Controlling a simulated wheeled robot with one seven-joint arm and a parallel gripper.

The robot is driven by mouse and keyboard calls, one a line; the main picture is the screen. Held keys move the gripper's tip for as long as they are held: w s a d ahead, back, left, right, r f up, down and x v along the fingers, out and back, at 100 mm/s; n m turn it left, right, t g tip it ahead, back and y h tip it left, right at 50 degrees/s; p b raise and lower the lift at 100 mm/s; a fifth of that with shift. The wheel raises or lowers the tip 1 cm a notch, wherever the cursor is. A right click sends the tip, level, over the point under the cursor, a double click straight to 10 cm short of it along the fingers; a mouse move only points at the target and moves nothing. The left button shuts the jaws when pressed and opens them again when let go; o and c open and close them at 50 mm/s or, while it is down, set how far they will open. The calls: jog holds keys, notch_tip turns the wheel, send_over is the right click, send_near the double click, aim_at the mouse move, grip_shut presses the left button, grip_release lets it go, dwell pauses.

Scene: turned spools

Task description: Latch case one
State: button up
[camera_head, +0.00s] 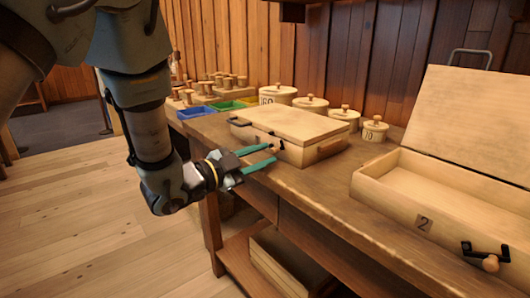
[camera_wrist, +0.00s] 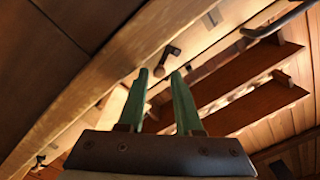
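Case one (camera_head: 290,124) is a pale wooden box on the bench, its lid down, with a dark handle on its front. A small latch with a knob (camera_head: 276,144) is on its front face, partly hidden by my gripper. My gripper (camera_head: 274,153) has two teal fingers spread apart, pointing at the front of the case close to the latch. In the wrist view the fingers (camera_wrist: 160,72) are apart, with a dark latch part and round knob (camera_wrist: 160,71) seen between and just beyond the tips. I cannot tell whether they touch it or how the latch is turned.
An open case marked 2 (camera_head: 424,224) stands at the right of the bench (camera_head: 330,203), with its own latch and knob. Several lidded round boxes (camera_head: 311,103) line the back. Blue, green and yellow trays (camera_head: 196,113) and spools lie at the left. Floor in front is clear.

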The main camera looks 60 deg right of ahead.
jog(key=shift+s+d, duration=0.15)
jog(key=shift+d, duration=0.4)
grip_shut()
